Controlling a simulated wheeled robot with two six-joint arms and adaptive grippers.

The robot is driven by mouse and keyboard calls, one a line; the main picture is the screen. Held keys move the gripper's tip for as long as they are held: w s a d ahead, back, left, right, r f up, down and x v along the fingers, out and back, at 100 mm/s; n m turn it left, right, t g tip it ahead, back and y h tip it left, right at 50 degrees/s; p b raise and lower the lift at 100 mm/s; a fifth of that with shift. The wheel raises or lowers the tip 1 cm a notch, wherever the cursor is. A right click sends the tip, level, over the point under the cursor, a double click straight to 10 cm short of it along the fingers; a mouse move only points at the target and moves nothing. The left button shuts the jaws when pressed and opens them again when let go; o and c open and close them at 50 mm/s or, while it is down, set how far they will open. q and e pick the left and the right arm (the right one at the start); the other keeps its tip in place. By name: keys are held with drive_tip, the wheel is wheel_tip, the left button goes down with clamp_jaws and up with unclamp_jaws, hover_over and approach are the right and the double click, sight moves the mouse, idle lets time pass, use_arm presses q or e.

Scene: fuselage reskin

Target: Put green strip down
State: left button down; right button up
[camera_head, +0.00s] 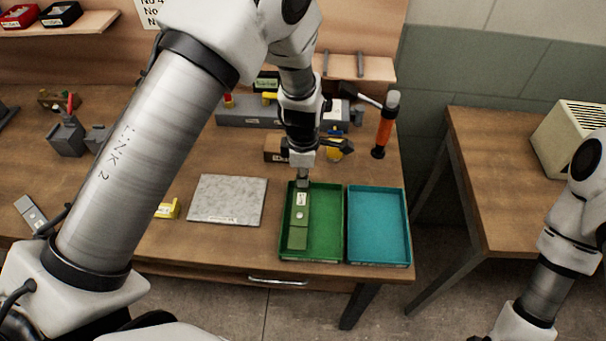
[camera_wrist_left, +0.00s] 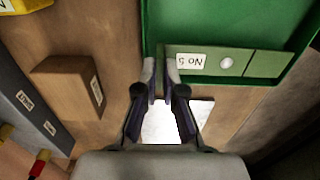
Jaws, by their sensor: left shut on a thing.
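The green strip (camera_head: 299,236) is a flat, narrow piece with a white label and a pale round spot. It lies along the left side within the outline of the green tray (camera_head: 326,220). My left gripper (camera_head: 303,184) is shut on its far end, pointing down. In the left wrist view the strip (camera_wrist_left: 264,64) shows the label "No 5", with the fingers (camera_wrist_left: 160,82) at its labelled end and the tray (camera_wrist_left: 215,20) behind it. I cannot tell whether the strip touches the tray floor. My right gripper is out of view.
A teal tray (camera_head: 378,225) stands right beside the green tray. A grey plate (camera_head: 228,200) lies to the left. A wooden block (camera_wrist_left: 68,85) and a grey rack (camera_wrist_left: 32,112) are near the gripper. An orange-handled tool (camera_head: 386,125) stands at the back right.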

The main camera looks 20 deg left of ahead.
use_arm(q)
drive_tip(key=shift+f, duration=0.6)
drive_tip(key=shift+w+d+f, duration=0.1)
drive_tip(key=shift+w+f, duration=0.1)
drive_tip(key=shift+f, duration=0.1)
drive_tip(key=shift+s+f, duration=0.1)
drive_tip(key=shift+s, duration=0.05)
drive_tip(key=c, duration=1.3)
unclamp_jaws()
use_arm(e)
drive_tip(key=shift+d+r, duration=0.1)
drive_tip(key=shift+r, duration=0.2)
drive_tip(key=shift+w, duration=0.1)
